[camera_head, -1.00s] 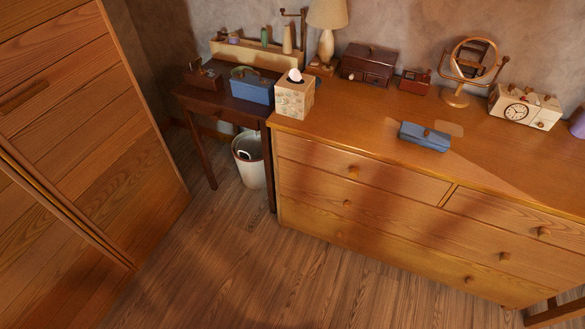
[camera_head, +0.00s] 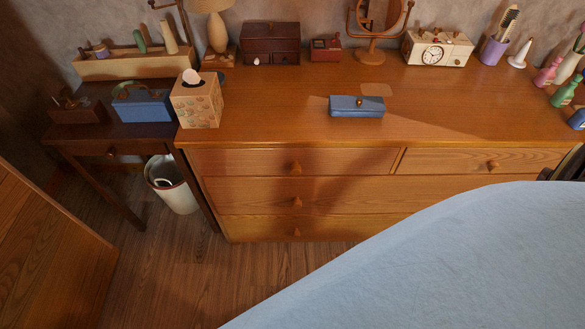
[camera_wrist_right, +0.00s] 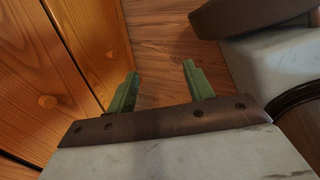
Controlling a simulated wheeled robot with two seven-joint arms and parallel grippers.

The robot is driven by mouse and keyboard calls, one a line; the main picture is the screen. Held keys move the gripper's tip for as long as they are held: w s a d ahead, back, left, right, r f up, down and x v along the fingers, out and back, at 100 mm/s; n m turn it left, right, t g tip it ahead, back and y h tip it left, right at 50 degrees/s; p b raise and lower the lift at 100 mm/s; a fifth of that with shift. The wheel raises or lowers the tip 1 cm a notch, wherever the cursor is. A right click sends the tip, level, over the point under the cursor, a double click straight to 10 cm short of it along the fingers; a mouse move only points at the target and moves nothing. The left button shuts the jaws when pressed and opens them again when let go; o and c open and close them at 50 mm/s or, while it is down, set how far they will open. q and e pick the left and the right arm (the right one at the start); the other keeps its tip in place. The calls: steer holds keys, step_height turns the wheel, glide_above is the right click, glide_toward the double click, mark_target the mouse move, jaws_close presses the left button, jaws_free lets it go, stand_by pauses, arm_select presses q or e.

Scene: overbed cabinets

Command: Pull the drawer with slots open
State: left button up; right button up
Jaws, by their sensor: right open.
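The wooden dresser (camera_head: 318,206) faces me with several drawers. Its upper left drawer (camera_head: 250,162) and upper right drawer (camera_head: 450,160) look closed, each with a round knob. The wider drawers below look closed too. A dark red-brown box (camera_head: 270,44) with small drawers and a smaller reddish box (camera_head: 325,48) stand at the back of the dresser top. I cannot tell which drawer has slots; no drawer interior shows. My right gripper (camera_wrist_right: 160,70) is open and empty over the floor, with wooden drawer fronts to its left in the right wrist view. My left gripper is not in view.
A light-blue surface (camera_head: 450,260) fills the lower right. A dark side table (camera_head: 100,132) and a white bin (camera_head: 172,184) stand left of the dresser. A tissue box (camera_head: 197,100), blue case (camera_head: 356,106), mirror (camera_head: 378,18) and clock (camera_head: 440,48) stand on top. Floor (camera_head: 190,270) is clear at lower left.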

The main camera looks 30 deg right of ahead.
steer(key=w+r+n+t+h+b, duration=0.1)
steer(key=w+n+t+b, duration=0.15)
steer(key=w, duration=0.25)
steer(key=w+r+n+t+h+b, duration=0.1)
steer(key=w+r+n+b, duration=0.1)
steer(key=w+n, duration=0.25)
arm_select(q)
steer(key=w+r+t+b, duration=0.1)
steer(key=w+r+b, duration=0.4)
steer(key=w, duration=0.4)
arm_select(e)
steer(key=n+t+h+b, duration=0.3)
steer(key=n+t+h, duration=0.3)
steer(key=n+t, duration=0.15)
glide_toward(295, 173)
steer(key=shift+m+t+y, duration=0.3)
steer(key=shift+m, duration=0.05)
steer(key=b+x, duration=0.2)
steer(key=x, duration=0.7)
steer(key=shift+s+d, duration=0.15)
steer(key=shift+d, duration=0.05)
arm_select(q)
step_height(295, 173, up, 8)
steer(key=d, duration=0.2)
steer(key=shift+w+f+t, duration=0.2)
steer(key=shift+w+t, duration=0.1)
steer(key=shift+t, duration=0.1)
arm_select(e)
steer(key=shift+w+d, duration=0.4)
steer(key=shift+w, duration=0.15)
